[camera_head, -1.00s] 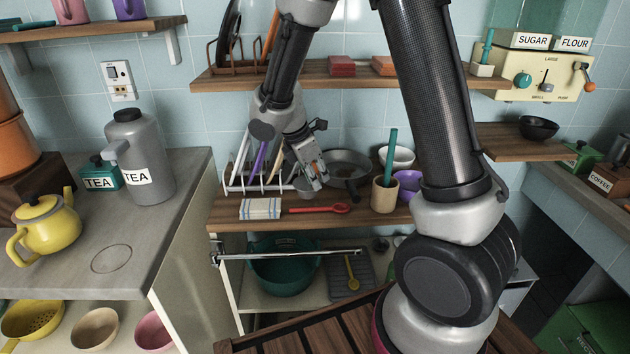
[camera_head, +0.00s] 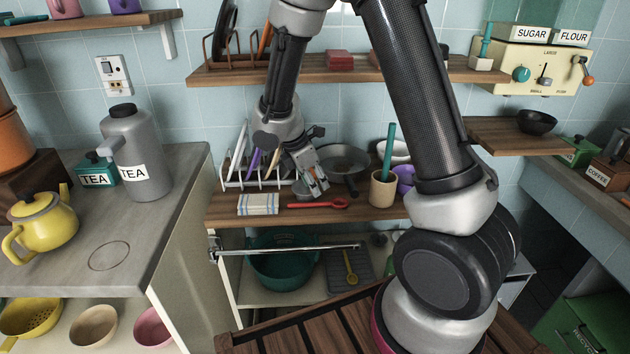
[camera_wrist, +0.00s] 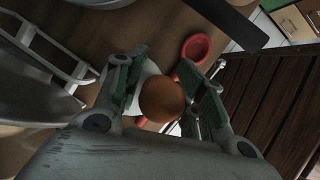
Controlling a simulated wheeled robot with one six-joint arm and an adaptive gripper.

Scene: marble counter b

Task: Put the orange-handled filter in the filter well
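A rounded orange-brown knob (camera_wrist: 162,98), which looks like the end of the filter's handle, shows between my fingers in the wrist view. A pale shape behind it is mostly hidden. My gripper (camera_wrist: 163,72) is open, with a finger on each side of the knob; I cannot tell whether either touches it. In the head view my gripper (camera_head: 319,190) points down low over the wooden worktop, beside the dish rack. A small grey metal bowl shape (camera_head: 302,189) shows just left of the fingers, partly hidden. I cannot make out the filter well for certain.
A red spoon (camera_head: 330,204) and a folded cloth (camera_head: 259,204) lie in front. A white dish rack (camera_head: 231,180) is left, a pan (camera_head: 343,160) behind, and a utensil pot (camera_head: 382,190) right. A cream appliance (camera_head: 545,72) stands on the upper right shelf.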

